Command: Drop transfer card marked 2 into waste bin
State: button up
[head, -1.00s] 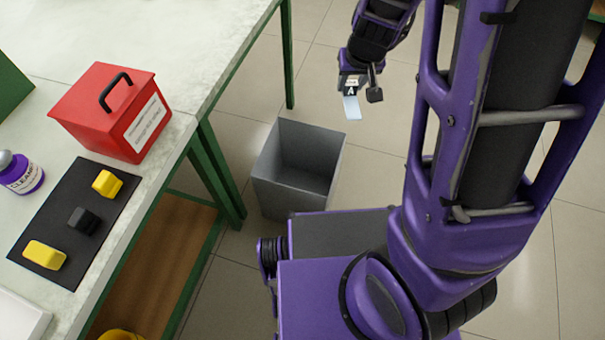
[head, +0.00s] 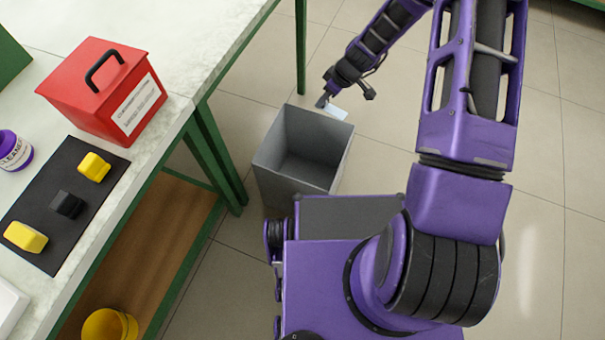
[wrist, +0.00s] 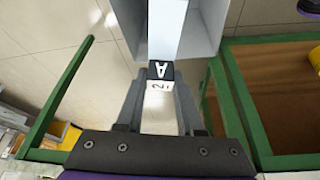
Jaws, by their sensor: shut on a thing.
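The transfer card (wrist: 160,88) is pale and light blue, with a dark square marked "A" and a "2" printed near its gripped end. My gripper (wrist: 160,118) is shut on that end in the wrist view. In the head view the card (head: 336,112) sticks out to the right of my gripper (head: 326,103), near the far rim of the bin. The waste bin (head: 290,185) is a grey open-topped box on the floor, and its visible inside looks empty. In the wrist view the card's far end overlaps the bin (wrist: 205,35).
A workbench (head: 225,60) with green legs stands left of the bin.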

jog(key=a+f+n+b, duration=0.2)
jog(key=f, duration=0.7)
jog(key=a+f+n+g+b, duration=0.1)
jog(key=a+f+b, duration=0.1)
jog(key=f, duration=0.7)
jog(key=shift+w+a+f+n+y, duration=0.15)
jog(key=shift+w+a+n+y, duration=0.15)
jog(key=shift+w+a+n, duration=0.15)
jog(key=o, duration=1.1)
jog(key=shift+o, duration=0.2)
jog(key=v, duration=0.5)
jog(key=p+v, duration=0.1)
jog(key=v, duration=0.5)
jog(key=p+v, duration=0.1)
jog(key=v, duration=0.5)
jog(key=shift+w+r, duration=0.3)
jog(key=shift+d, duration=0.1)
